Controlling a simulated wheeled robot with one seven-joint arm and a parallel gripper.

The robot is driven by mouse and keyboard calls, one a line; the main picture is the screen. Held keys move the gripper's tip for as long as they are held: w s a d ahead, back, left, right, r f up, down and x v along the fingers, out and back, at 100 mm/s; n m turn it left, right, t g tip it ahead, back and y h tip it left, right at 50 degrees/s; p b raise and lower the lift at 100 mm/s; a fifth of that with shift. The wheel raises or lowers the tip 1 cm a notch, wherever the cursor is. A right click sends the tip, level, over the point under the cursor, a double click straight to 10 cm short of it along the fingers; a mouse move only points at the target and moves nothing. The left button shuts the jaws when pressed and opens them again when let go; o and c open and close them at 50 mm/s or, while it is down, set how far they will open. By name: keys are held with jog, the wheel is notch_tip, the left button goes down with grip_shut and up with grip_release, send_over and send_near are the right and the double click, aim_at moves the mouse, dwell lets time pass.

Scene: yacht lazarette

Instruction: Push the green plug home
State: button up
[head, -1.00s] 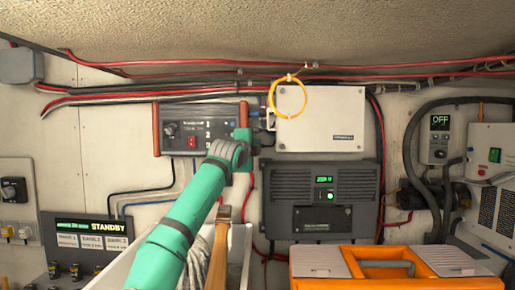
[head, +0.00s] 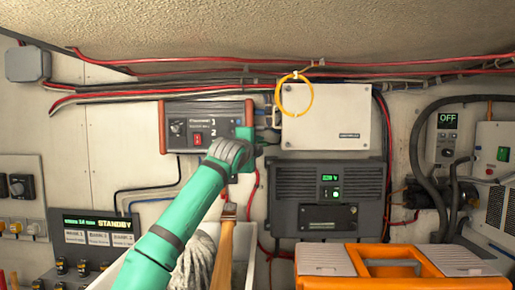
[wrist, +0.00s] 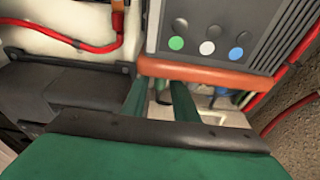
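The box with orange-red handles (head: 200,127) is on the wall; its side shows green (wrist: 176,43), white (wrist: 207,48) and blue (wrist: 236,54) dots in the wrist view. My gripper (head: 245,140) is at the box's right end. In the wrist view its two green fingers (wrist: 159,97) stand apart just below the orange-red handle bar (wrist: 205,67). A blue connector (wrist: 222,91) shows right of the fingers.
A white cover box (head: 325,117) with a yellow cable loop (head: 293,97) is close right of my gripper. A dark charger unit (head: 325,222) is below it. An orange case (head: 375,270) and a white bin (head: 250,245) holding a wooden handle and rope stand below.

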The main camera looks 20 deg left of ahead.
jog(key=shift+s+d+r, duration=0.1)
jog(key=shift+s+d, duration=0.1)
jog(key=shift+s, duration=0.9)
jog(key=shift+s+d, duration=0.15)
jog(key=shift+s, duration=0.95)
